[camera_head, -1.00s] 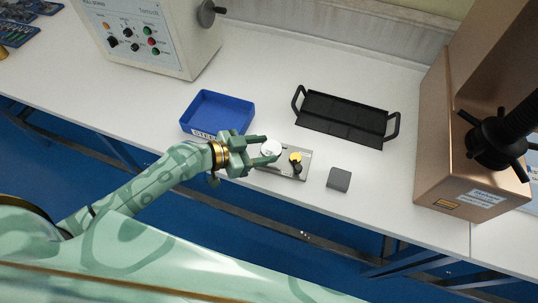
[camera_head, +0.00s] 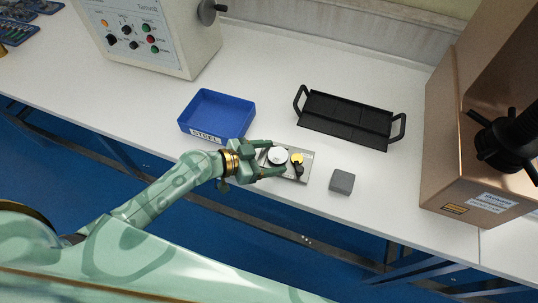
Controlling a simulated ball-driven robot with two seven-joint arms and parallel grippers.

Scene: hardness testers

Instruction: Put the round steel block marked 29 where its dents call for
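A round, pale steel block (camera_head: 278,156) is on a flat grey plate (camera_head: 299,177) on the white bench. Any number or dents on it are too small to read. My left gripper (camera_head: 269,158) comes in from the left, its fingers apart on either side of the block's left part. I see no clear contact with the block. A blue tray labelled STEEL (camera_head: 206,134) stands just behind my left gripper, and its inside looks empty. My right gripper is not in view.
A small yellow and black piece (camera_head: 297,160) sits on the plate's right part. A grey square block (camera_head: 342,182) lies to its right. A black handled tray (camera_head: 346,118) is behind. Testers stand back left (camera_head: 150,35) and right (camera_head: 455,170). Bench between is clear.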

